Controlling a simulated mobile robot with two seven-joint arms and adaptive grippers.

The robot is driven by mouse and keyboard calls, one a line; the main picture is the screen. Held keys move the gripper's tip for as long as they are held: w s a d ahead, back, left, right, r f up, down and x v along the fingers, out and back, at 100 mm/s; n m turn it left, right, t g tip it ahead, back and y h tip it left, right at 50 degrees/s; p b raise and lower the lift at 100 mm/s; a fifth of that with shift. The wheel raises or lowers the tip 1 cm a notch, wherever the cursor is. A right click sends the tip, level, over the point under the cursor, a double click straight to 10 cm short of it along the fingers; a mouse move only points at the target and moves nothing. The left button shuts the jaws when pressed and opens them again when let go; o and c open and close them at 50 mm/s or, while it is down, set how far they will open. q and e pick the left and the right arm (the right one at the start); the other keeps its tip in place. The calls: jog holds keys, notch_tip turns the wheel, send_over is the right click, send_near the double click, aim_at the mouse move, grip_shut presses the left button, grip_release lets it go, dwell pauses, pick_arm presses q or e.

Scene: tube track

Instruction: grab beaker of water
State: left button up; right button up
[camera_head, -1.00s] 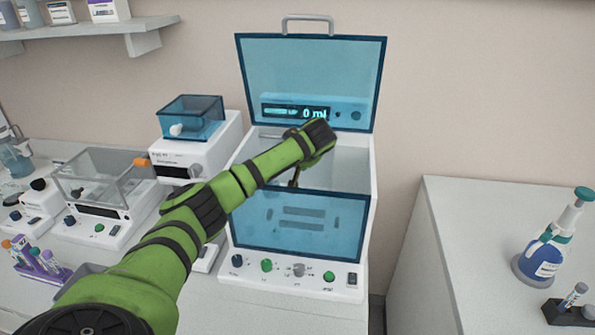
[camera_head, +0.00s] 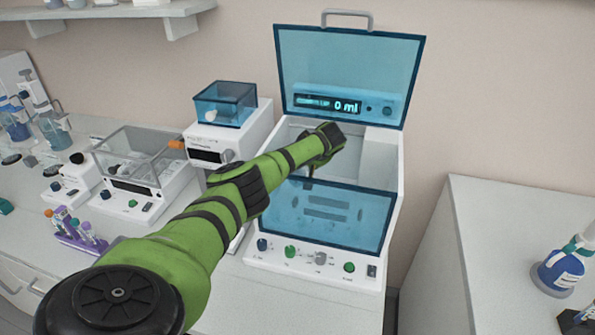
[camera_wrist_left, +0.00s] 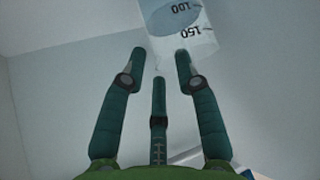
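The beaker (camera_wrist_left: 185,30) shows at the top of the left wrist view as a clear vessel with upside-down marks 100 and 150. A bluish oval, likely the water surface, shows near the 100 mark. My left gripper (camera_wrist_left: 160,52) is open, its fingers spread just short of the beaker, with nothing between them. In the head view, my left arm reaches into the open white machine (camera_head: 320,265) with blue lids, and my wrist hides the beaker. The machine's display (camera_head: 345,106) reads 0 ml. My right gripper is not in view.
The machine's raised rear lid (camera_head: 350,70) and front blue panel (camera_head: 340,215) border the opening. Smaller devices (camera_head: 135,165) and a purple tube rack (camera_head: 80,235) stand on the left bench. A right counter (camera_head: 500,240) holds a blue-labelled bottle (camera_head: 563,268).

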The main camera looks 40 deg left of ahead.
pick_arm(q)
grip_shut()
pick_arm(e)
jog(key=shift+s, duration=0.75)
pick_arm(q)
jog(key=shift+r, duration=0.15)
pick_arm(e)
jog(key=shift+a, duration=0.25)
